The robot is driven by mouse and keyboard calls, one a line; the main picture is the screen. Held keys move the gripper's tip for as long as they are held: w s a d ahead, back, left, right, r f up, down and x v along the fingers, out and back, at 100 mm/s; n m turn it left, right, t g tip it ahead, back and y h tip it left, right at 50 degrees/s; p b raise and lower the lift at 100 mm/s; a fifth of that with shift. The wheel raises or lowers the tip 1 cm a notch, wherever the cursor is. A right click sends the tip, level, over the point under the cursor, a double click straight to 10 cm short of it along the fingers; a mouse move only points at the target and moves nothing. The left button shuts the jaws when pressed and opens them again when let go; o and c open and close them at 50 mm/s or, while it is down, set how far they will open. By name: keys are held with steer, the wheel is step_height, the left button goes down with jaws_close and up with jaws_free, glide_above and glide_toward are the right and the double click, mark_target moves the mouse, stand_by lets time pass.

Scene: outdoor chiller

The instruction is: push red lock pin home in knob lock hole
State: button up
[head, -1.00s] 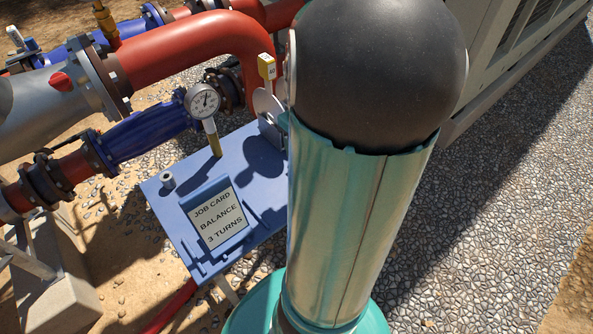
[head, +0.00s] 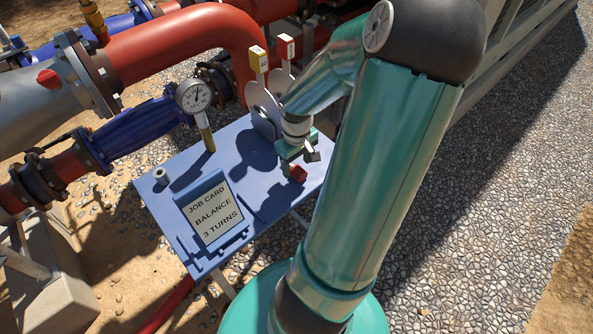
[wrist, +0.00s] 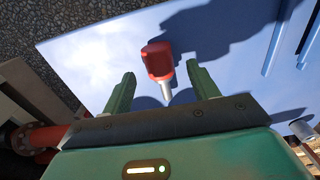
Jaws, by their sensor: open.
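The red lock pin (wrist: 158,60) has a red head and a thin metal shank, and shows between my open fingers in the wrist view. In the head view a small red piece, likely the pin's head (head: 298,173), shows at the bench's right side, just below my gripper (head: 303,154). In the wrist view my gripper (wrist: 160,70) has its two green fingers apart, one on each side of the pin. I cannot make out a knob with a lock hole.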

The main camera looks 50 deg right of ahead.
steer(key=shift+f, duration=1.35)
steer(key=c, duration=1.2)
steer(key=shift+r, duration=0.2)
steer(key=shift+r, duration=0.2)
step_height(320, 180, up, 2)
steer(key=shift+d+r, duration=0.1)
steer(key=w+a+r, duration=0.1)
steer(key=a+r, duration=0.9)
steer(key=a, duration=0.4)
